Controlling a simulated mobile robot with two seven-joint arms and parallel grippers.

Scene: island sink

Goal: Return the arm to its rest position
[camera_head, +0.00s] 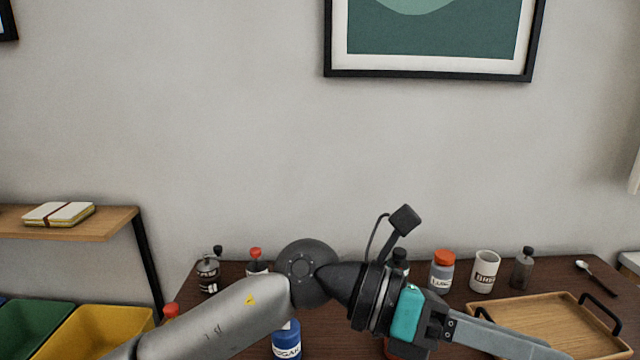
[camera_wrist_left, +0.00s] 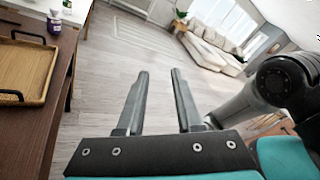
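My left arm comes in from the left in the head view and stretches across the table. Its gripper (camera_head: 545,350) points right, in front of the wooden tray in the picture. In the left wrist view the two fingers of the left gripper (camera_wrist_left: 160,74) stand apart with nothing between them. Beyond them is open grey floor. My right gripper is in neither view.
The dark table (camera_head: 460,300) carries a wooden tray (camera_head: 520,307), an orange-capped jar (camera_head: 441,272), a white mug (camera_head: 484,271), a grinder (camera_head: 208,274), a blue container (camera_head: 287,341) and a spoon (camera_head: 583,266). Yellow (camera_head: 100,335) and green (camera_head: 35,330) bins stand left.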

